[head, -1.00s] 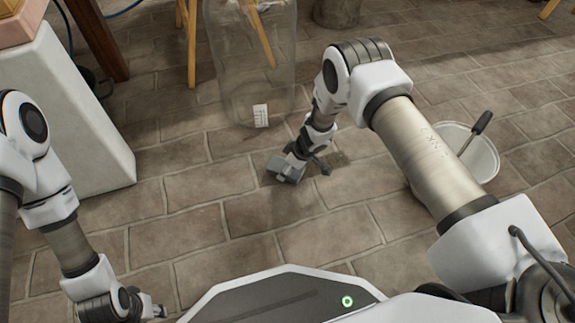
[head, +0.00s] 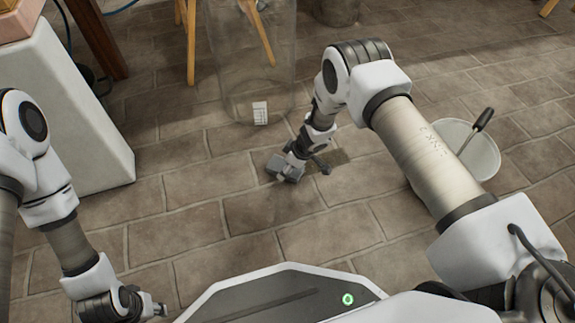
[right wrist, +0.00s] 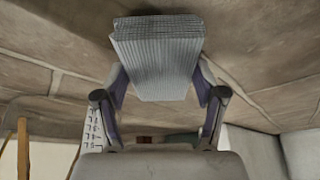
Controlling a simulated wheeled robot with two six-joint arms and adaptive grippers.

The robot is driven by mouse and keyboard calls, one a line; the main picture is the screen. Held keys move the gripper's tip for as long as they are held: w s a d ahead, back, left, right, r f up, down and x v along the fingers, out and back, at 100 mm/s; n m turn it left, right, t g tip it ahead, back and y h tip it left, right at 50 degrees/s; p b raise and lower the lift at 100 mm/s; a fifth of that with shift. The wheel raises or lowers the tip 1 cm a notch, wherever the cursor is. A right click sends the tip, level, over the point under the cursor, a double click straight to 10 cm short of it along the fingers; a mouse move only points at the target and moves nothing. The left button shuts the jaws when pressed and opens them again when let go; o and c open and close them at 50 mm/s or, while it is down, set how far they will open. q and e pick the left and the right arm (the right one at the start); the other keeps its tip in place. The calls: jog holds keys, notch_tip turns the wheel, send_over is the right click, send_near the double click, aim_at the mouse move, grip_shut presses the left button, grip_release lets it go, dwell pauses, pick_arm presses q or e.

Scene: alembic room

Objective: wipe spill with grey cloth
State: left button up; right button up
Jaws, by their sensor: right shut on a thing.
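The grey cloth (head: 284,168) is a folded, ribbed pad low at the floor, left of the middle of the head view. My right gripper (head: 290,160) is shut on it. In the right wrist view the cloth (right wrist: 160,55) sits between the two fingers, its far edge at the floor; I cannot tell how firmly it touches. A darker patch (head: 338,157) lies on the tiles just right of the gripper; I cannot tell whether it is spill or shadow. My left gripper (head: 158,309) hangs at the lower left, away from the cloth, its fingers too small to judge.
A large clear glass vessel (head: 228,70) with a white label stands just behind the cloth. A white bucket (head: 484,160) with a dark-handled tool is to the right, partly behind my arm. A white plinth (head: 90,130) stands at left. The tiles nearer me are clear.

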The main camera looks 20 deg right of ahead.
pick_arm(q)
jog(key=shift+f+b, duration=0.4)
jog(key=shift+f, duration=0.05)
pick_arm(e)
jog(key=shift+f, duration=0.7)
jog(key=shift+d+r, duration=0.1)
